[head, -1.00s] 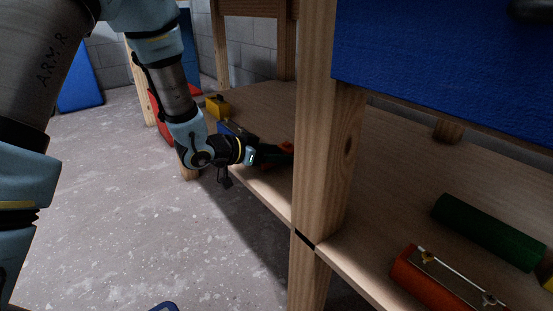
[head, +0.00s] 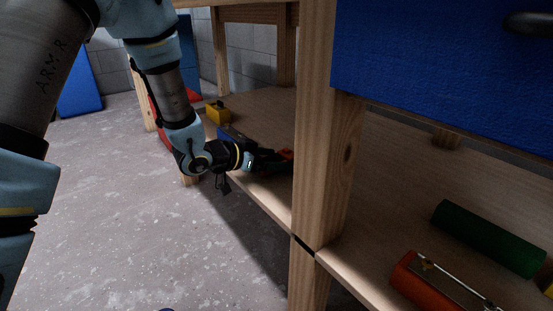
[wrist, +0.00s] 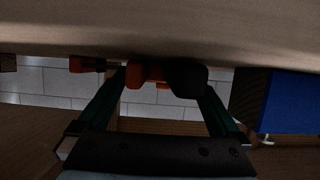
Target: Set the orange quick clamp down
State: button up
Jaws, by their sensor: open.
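The orange quick clamp (wrist: 150,73), orange with a black part, lies against the pale wooden shelf board, which fills the top of the wrist view. The gripper is open. Whether a finger still touches the clamp cannot be told.
A wooden post (head: 318,130) stands right of my gripper. A yellow object (head: 217,112) and a blue one (head: 228,133) sit left on the shelf. A blue panel (head: 440,75) hangs above.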

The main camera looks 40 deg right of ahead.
jog(key=p+v, duration=0.4)
jog(key=v, duration=0.7)
jog(key=shift+a+r, duration=0.2)
jog(key=w+a+n+t+y, duration=0.5)
jog(key=w+a+t, duration=0.1)
jog(key=w+a, duration=0.6)
jog(key=w+a+n+t+y, duration=0.1)
jog(key=a+n+y, duration=0.1)
jog(key=a, duration=0.4)
jog(key=w+a+n+y, duration=0.2)
jog(key=a+n+y, duration=0.1)
jog(key=a, duration=0.3)
jog(key=s+a+r+n+g+y, duration=0.3)
jog(key=s+a+n, duration=0.4)
jog(key=s+a, duration=0.4)
jog(key=a+g, duration=0.1)
jog(key=a, duration=0.2)
jog(key=shift+s+g, duration=0.3)
jog(key=shift+s, duration=0.05)
jog(key=shift+r, duration=0.1)
notch_tip(320, 180, up, 46)
jog(key=p, duration=4.5)
